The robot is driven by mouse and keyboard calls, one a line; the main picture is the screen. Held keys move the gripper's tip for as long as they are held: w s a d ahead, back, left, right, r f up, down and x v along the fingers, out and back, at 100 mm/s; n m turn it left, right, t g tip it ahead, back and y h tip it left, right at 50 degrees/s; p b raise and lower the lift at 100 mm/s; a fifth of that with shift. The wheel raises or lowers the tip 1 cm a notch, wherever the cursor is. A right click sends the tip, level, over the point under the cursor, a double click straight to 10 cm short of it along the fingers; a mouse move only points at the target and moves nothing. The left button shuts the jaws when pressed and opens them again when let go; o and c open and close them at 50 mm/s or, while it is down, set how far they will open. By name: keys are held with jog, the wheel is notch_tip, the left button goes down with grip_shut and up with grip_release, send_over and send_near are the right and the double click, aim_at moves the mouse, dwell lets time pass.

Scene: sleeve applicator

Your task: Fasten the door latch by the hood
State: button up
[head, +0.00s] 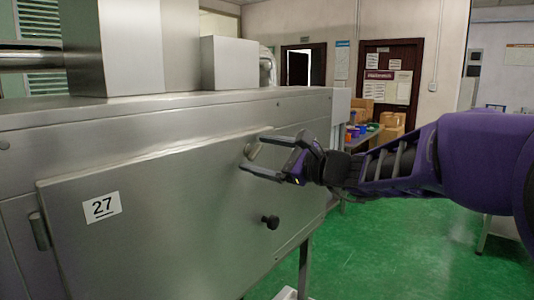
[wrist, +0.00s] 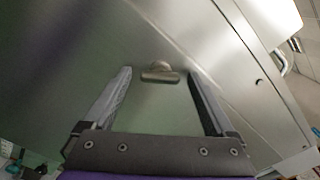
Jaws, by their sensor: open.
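The metal door (head: 150,230) is a flat panel on the front of the steel machine, marked with a "27" label, and looks flush or nearly flush with the housing. The door latch (wrist: 160,73) is a small metal turn-piece on a round base. In the wrist view its bar lies roughly crosswise between my fingertips. In the head view my gripper (head: 252,152) is open at the door's upper right, and its fingers partly hide the latch. In the wrist view my gripper (wrist: 158,75) has a finger on each side of the latch, with no clear contact.
A black knob (head: 270,222) sticks out of the door below my gripper. A hinge (head: 39,231) is at the door's left edge. Metal boxes (head: 229,63) stand on the machine's top. A table with cartons (head: 390,120) is behind my arm. The green floor at right is largely clear.

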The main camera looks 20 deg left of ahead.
jog(key=c, duration=1.4)
jog(key=shift+r+m, duration=0.1)
jog(key=shift+m, duration=0.2)
jog(key=m+p, duration=0.3)
jog(key=m, duration=0.1)
jog(key=shift+m+p, duration=0.9)
jog(key=shift+m, duration=0.3)
jog(key=o, duration=1.4)
